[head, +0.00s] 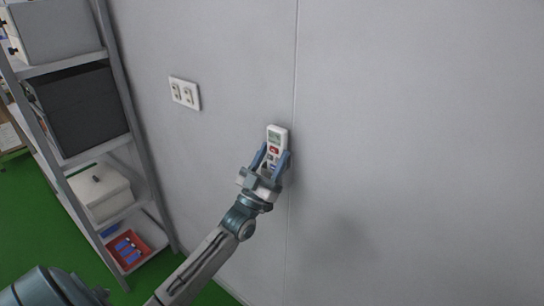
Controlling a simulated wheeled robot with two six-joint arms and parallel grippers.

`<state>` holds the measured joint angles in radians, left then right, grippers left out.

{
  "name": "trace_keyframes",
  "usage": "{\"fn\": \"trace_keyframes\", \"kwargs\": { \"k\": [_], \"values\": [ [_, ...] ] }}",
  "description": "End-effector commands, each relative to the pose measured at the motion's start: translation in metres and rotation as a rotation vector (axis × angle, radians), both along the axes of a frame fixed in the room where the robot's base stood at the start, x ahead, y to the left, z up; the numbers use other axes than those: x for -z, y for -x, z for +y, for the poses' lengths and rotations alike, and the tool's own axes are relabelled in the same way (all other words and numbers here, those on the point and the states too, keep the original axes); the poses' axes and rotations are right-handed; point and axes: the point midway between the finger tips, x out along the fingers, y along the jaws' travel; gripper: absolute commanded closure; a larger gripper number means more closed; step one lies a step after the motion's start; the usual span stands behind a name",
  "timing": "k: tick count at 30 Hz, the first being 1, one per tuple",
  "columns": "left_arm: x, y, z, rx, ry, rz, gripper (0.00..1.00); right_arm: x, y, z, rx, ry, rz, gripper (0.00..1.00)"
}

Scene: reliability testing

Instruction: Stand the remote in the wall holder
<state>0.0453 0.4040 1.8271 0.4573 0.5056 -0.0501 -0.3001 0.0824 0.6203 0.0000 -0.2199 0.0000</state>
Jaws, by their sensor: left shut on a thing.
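A white remote (277,140) with a small grey screen at its top and a red button is in the middle of the head view, close to the grey wall. My left gripper (272,161) is shut on the remote, its blue fingers on either side of the lower part. The remote is roughly upright, screen end up, with its face toward me. The gripper hides its lower end. I cannot make out the wall holder; it may be behind the remote and gripper. I cannot tell whether the remote touches the wall. My right gripper is not in view.
A white double switch plate (185,94) is on the wall left of the remote. A metal shelf rack on the left holds a black bin (82,108), a white box (99,190) and a red tray (128,249). The wall to the right is bare.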

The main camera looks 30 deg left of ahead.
Motion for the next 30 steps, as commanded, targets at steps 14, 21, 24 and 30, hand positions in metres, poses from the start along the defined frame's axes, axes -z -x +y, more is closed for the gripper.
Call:
{"fn": "trace_keyframes", "kwargs": {
  "k": [14,21,24,30],
  "values": [
    [0.0,0.0,0.0,0.0,0.0,0.001,0.26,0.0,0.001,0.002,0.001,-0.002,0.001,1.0],
    [0.015,0.012,0.001,0.0,-0.003,0.003,0.26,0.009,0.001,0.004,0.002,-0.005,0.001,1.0],
    [0.031,0.025,0.002,0.001,-0.001,0.004,0.26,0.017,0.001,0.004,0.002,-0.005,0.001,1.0],
    [0.059,0.054,0.004,0.001,-0.002,0.004,0.26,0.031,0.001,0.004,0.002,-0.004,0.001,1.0]
  ]
}}
